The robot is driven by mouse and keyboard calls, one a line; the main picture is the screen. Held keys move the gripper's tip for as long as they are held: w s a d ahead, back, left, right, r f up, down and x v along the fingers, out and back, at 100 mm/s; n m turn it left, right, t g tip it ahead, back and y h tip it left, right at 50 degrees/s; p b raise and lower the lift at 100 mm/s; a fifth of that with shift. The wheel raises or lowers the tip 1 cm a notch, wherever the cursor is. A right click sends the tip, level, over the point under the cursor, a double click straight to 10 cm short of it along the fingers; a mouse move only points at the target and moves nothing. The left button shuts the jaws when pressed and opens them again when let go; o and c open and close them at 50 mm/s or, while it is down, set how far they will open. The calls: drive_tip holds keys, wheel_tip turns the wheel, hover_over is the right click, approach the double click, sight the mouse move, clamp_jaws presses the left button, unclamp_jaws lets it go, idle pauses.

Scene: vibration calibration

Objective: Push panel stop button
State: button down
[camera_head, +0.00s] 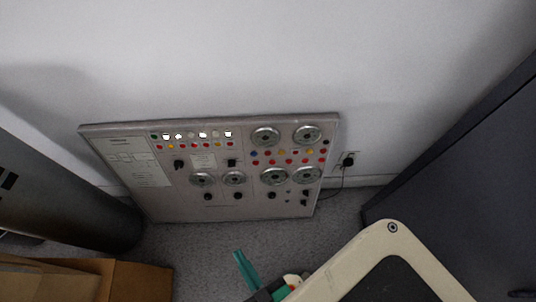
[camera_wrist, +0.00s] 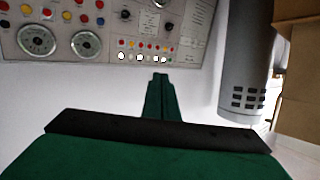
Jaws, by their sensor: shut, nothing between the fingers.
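The control panel (camera_head: 240,208) is a flat grey board leaning against the wall, with round dials, coloured buttons, knobs and printed labels. A row of lit white and coloured buttons (camera_head: 198,135) runs along its upper left. Which button is the stop button I cannot tell. In the wrist view the panel (camera_wrist: 105,25) appears upside down at the top, with the lit row (camera_wrist: 142,57) just beyond my fingertips. My gripper (camera_wrist: 160,78) is shut and empty, its green fingers together and apparently short of the panel. The gripper also shows in the head view (camera_head: 240,258), low in front of the panel.
A dark grey cylinder (camera_head: 60,190) stands left of the panel, and cardboard boxes (camera_head: 135,278) are at the lower left. A dark cabinet (camera_head: 460,170) stands at the right. A wall socket (camera_head: 347,160) with a cable is beside the panel.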

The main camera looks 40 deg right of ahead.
sight(268, 154)
drive_tip(key=w+d+f+m+g, duration=0.25)
drive_tip(key=f+m, duration=0.25)
drive_tip(key=f, duration=0.3)
drive_tip(key=w+d+f+m+g, duration=0.1)
drive_tip(key=w+d+f+m, duration=0.3)
drive_tip(key=f, duration=0.4)
drive_tip(key=w+d+f+m+g, duration=0.1)
drive_tip(key=w+d+f+m, duration=0.15)
drive_tip(key=f+m, duration=0.45)
drive_tip(key=w+d+r+m+t+y, duration=0.2)
drive_tip(key=w+d+r+m, duration=0.1)
drive_tip(key=d, duration=0.5)
drive_tip(key=w+d+r+m+t+y, duration=0.2)
drive_tip(key=w+d+r+m+t, duration=0.1)
drive_tip(key=w+d, duration=0.3)
drive_tip(key=shift+d+m, duration=0.8)
drive_tip(key=shift+d, duration=0.1)
drive_tip(key=shift+w, duration=0.1)
drive_tip(key=w+d+f, duration=0.1)
drive_tip(key=w+d, duration=0.3)
drive_tip(key=w, duration=0.3)
drive_tip(key=shift+d+f, duration=0.35)
drive_tip(key=shift+f, duration=0.05)
drive_tip(key=shift+w+d, duration=0.1)
drive_tip(key=shift+w, duration=0.05)
drive_tip(key=shift+w+d, duration=0.15)
drive_tip(key=shift+w, duration=0.1)
